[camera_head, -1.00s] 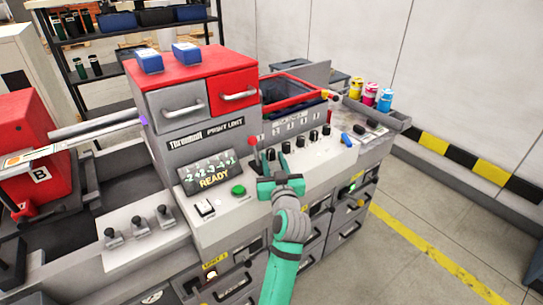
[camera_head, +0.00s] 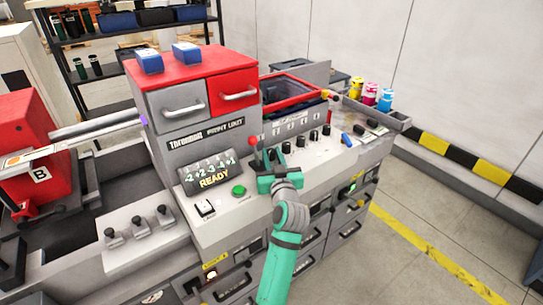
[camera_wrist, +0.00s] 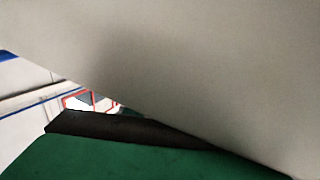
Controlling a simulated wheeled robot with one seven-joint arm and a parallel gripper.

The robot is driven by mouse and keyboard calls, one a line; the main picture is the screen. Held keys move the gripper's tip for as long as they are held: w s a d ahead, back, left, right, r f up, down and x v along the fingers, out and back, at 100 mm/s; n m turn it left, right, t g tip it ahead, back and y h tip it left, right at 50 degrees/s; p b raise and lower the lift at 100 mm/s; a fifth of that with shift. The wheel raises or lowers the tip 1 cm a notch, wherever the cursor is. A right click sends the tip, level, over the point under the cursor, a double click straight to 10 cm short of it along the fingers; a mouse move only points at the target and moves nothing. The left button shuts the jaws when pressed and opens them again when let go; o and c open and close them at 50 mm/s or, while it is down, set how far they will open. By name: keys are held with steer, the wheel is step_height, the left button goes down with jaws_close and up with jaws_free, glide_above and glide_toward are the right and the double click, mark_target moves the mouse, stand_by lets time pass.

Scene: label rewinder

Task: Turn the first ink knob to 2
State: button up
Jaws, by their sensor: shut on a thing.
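The row of black ink knobs (camera_head: 300,142) runs along the sloped panel right of the grey print unit (camera_head: 207,150). My gripper (camera_head: 272,164) is at the left end of this row, with its green fingers reaching up to the first knob (camera_head: 270,154). It is shut on that knob, whose lower part the fingers hide; its pointer direction cannot be read. The display (camera_head: 210,173) shows a row of small signed numbers above READY; the digits are too small to read surely. The wrist view shows a large grey surface and a green finger (camera_wrist: 120,155) with a dark pad, not the knob.
A green button (camera_head: 238,190) and a white switch (camera_head: 204,208) lie below the display. Ink bottles (camera_head: 370,94) stand at the back right.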

steer(key=shift+d+y, duration=0.2)
steer(key=shift+y, duration=0.1)
steer(key=n+y, duration=0.1)
steer(key=n+g+y, duration=0.1)
steer(key=shift+d+y, duration=0.25)
steer(key=shift+y, duration=0.15)
steer(key=n+y, duration=0.1)
steer(key=n+g+y, duration=0.2)
steer(key=y, duration=0.1)
steer(key=shift+w+d, duration=0.25)
steer(key=n+g+y, duration=0.4)
steer(key=g, duration=0.1)
steer(key=shift+w+d, duration=0.2)
steer(key=shift+w, duration=0.1)
steer(key=shift+a+n+g+y, duration=0.15)
steer(key=shift+n+g+y, duration=0.45)
steer(key=shift+n+g, duration=0.1)
steer(key=shift+d+n+g+y, duration=0.2)
steer(key=shift+n+g+y, duration=0.3)
steer(key=shift+g, duration=0.4)
steer(key=shift+a+f, duration=0.1)
steer(key=o, duration=0.8)
steer(key=shift+c, duration=0.2)
